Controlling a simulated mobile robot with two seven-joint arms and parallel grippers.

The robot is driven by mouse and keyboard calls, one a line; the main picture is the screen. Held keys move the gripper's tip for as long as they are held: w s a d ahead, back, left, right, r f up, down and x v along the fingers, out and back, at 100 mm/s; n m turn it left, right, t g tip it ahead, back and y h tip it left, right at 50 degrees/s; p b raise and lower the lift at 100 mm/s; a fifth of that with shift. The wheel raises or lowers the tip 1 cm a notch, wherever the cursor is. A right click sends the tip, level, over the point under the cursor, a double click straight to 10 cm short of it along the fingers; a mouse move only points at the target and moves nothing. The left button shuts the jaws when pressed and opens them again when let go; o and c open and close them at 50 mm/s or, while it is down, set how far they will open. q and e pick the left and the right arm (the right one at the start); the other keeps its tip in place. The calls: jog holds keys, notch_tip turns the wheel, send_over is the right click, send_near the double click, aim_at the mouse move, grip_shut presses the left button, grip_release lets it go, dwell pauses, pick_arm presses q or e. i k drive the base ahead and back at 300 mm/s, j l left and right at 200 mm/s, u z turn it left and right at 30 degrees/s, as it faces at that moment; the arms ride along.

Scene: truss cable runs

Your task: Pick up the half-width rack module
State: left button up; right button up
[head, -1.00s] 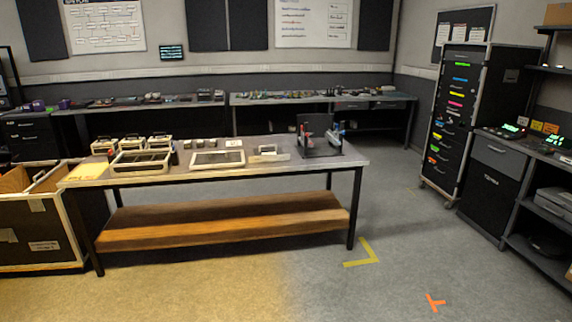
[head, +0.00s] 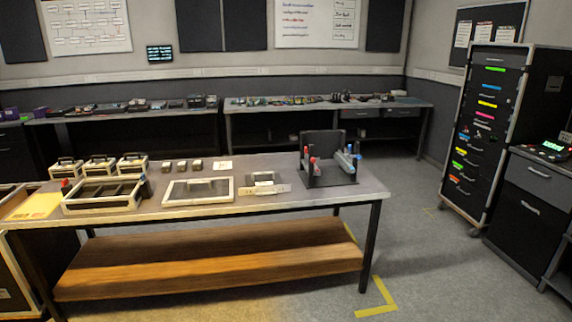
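A small dark module with a pale front plate (head: 264,188) lies on the workbench (head: 340,198), right of centre; it looks like the half-width rack module, though it is too small to be certain. Left of it lies a flat pale-framed panel (head: 168,193) with a dark inside. Right of it stands a black fixture (head: 328,172) with red and blue parts. Neither of my grippers is in view.
A pale open frame (head: 72,207), several small cases (head: 99,167) and a yellow sheet (head: 36,207) occupy the bench's left part. A wooden shelf (head: 210,258) sits below. A tall black rack (head: 487,130) stands right. Floor right of the bench is clear.

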aim_at(271, 182)
jog(key=i, duration=1.4)
jog(key=i+u, duration=0.2)
jog(key=i, duration=0.2)
jog(key=i+l+u, duration=0.2)
jog(key=i, duration=0.2)
jog(key=i+l+u, duration=0.25)
jog(key=i, duration=0.15)
jog(key=j, duration=0.1)
